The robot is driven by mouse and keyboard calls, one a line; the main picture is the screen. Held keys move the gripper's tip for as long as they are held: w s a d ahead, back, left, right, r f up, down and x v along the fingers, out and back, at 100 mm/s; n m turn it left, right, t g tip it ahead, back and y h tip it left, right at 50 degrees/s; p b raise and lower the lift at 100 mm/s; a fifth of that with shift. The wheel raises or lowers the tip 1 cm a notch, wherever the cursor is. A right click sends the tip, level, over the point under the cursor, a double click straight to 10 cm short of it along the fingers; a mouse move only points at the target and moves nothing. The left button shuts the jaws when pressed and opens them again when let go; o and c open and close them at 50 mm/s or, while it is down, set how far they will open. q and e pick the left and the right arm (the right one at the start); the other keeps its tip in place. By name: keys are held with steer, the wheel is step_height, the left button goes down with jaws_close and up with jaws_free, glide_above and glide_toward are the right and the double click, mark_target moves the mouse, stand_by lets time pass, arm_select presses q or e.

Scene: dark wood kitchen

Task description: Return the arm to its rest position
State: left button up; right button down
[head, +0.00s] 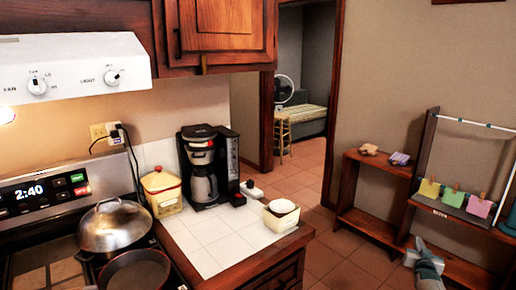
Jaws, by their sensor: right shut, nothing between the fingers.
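My right gripper (416,251) shows at the bottom right of the head view, with grey fingers that are shut and empty. It is in front of the low wooden shelf (372,228), to the right of the tiled counter, and apart from the counter. Whether it touches the shelf cannot be told. Most of my right arm is outside the picture. My left gripper is not in view.
The white tiled counter (215,247) holds a coffee maker (203,168), a yellow canister (161,191) and a small container (281,217). A lidded pot (114,228) and a pan (135,271) stand on the stove. Open floor (335,255) lies between counter and shelf.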

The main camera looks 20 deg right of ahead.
steer(key=s+a+f+n+g+y, duration=0.2)
steer(key=s+a+f+n+g, duration=0.15)
steer(key=s+f, duration=0.95)
steer(key=s+a+f+n+g+y, duration=0.2)
steer(key=s+f+n, duration=0.2)
steer(key=s+f, duration=1)
steer(key=s+a+f+n+g, duration=0.2)
steer(key=s+f, duration=0.3)
steer(key=s, duration=0.7)
steer(key=s+a+f+n+g+y, duration=0.15)
steer(key=s+f, duration=0.35)
steer(key=s, duration=0.6)
steer(key=s+a+f+n+g, duration=0.25)
steer(key=s+f, duration=0.25)
steer(key=s, duration=0.7)
steer(key=s+a+f+y+b, duration=0.1)
steer(key=a+f, duration=0.4)
steer(key=a, duration=1)
steer(key=a+f+m+y+b, duration=0.1)
steer(key=a+f, duration=0.4)
steer(key=a, duration=1.1)
steer(key=s+a+f+m+y+b, duration=0.1)
steer(key=a+f+y, duration=0.2)
steer(key=a, duration=1.2)
steer(key=shift+s+a+f+g, duration=0.35)
steer(key=shift+f, duration=1.05)
steer(key=shift+m, duration=0.25)
